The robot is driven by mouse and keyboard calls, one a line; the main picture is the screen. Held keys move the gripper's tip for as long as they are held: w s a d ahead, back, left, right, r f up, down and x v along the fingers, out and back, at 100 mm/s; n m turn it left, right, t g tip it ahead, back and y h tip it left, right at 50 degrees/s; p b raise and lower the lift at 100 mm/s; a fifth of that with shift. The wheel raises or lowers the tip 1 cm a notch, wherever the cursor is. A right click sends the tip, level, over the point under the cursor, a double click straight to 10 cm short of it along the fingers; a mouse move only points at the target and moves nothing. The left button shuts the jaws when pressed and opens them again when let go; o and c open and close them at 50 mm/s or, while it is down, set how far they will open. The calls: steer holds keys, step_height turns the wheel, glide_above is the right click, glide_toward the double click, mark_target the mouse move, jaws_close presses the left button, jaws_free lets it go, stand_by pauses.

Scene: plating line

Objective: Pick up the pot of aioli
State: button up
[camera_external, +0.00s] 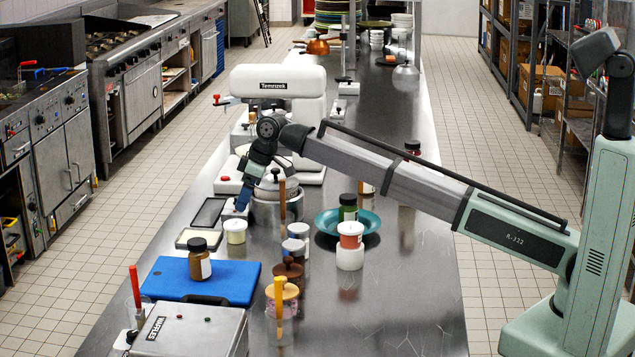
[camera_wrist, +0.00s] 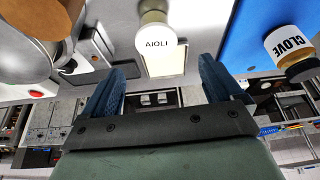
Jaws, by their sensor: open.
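The pot of aioli (camera_wrist: 155,42) has a white lid marked AIOLI and shows at the top middle of the wrist view. In the external view a small pale pot with a white lid (camera_external: 235,232), which looks like it, stands on the steel counter. My gripper (camera_wrist: 163,80) is open, its two blue fingers apart with nothing between them. In the wrist view the pot lies beyond the fingertips, roughly in line with the gap. In the external view my gripper (camera_external: 244,196) is above and just beyond the pot, apart from it.
A brown jar labelled CLOVE (camera_wrist: 288,52) stands on the blue board (camera_external: 160,275). A steel pot (camera_external: 277,210) stands close right of my gripper. Dark-framed trays (camera_external: 196,238) lie left of the aioli. Several small jars and a teal plate (camera_external: 326,222) stand to the right.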

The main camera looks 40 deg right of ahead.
mark_target(235, 224)
steer(key=x, duration=0.5)
steer(key=shift+d+x, duration=0.1)
steer(key=shift+x, duration=1.2)
steer(key=shift+d+x, duration=0.15)
steer(key=shift+x, duration=1.15)
steer(key=c, duration=1)
